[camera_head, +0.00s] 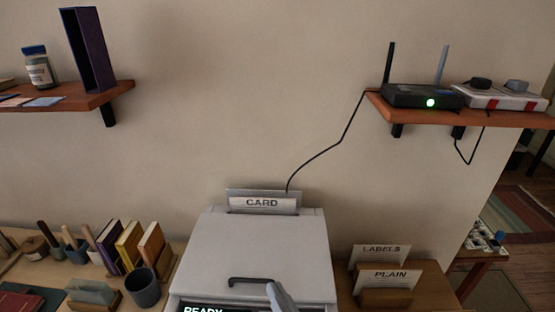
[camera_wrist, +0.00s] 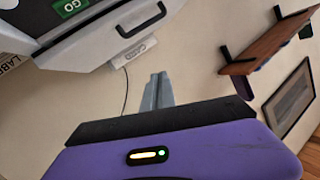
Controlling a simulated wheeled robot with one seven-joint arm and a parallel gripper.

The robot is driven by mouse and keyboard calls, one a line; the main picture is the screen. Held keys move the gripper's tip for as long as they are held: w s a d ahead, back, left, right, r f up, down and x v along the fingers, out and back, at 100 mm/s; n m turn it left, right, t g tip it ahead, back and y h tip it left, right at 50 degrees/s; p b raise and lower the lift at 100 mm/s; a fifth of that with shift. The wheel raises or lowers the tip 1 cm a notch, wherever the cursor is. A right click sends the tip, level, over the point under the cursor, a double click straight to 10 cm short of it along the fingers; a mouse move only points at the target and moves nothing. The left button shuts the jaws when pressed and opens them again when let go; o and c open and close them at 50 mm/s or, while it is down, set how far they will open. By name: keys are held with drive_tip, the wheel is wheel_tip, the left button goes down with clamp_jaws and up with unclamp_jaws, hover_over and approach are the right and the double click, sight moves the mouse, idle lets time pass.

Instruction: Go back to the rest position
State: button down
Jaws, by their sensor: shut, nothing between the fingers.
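My gripper (camera_head: 280,298) shows at the bottom of the head view, in front of the grey machine's lid, close to its dark handle (camera_head: 262,281). I cannot tell whether it touches the handle. In the wrist view my gripper's fingers (camera_wrist: 158,90) are together with nothing between them. The grey machine (camera_head: 262,247) has a card slot labelled CARD behind it and a panel reading READY at its front. In the wrist view the machine (camera_wrist: 90,45) is at the upper left, with its handle apart from the fingertips.
A shelf at the upper right (camera_head: 520,118) holds a router (camera_head: 420,96) with a cable running down. A shelf at the upper left (camera_head: 60,103) holds a bottle and a purple holder. Books (camera_head: 130,246) and a dark cup (camera_head: 142,287) stand left; label holders (camera_head: 386,283) stand right.

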drive_tip(key=s+d+f+h+b, duration=0.2)
drive_tip(key=s+d, duration=0.4)
drive_tip(key=s, duration=0.4)
drive_tip(key=s+d+f+h+b, duration=0.2)
drive_tip(key=s+d+f, duration=0.3)
drive_tip(key=s+d, duration=0.2)
drive_tip(key=s+d+f+h+b, duration=0.2)
drive_tip(key=s+d, duration=0.5)
drive_tip(key=s, duration=0.5)
drive_tip(key=shift+s+f+m+h, duration=0.3)
drive_tip(key=shift+f, duration=0.6)
idle(0.7)
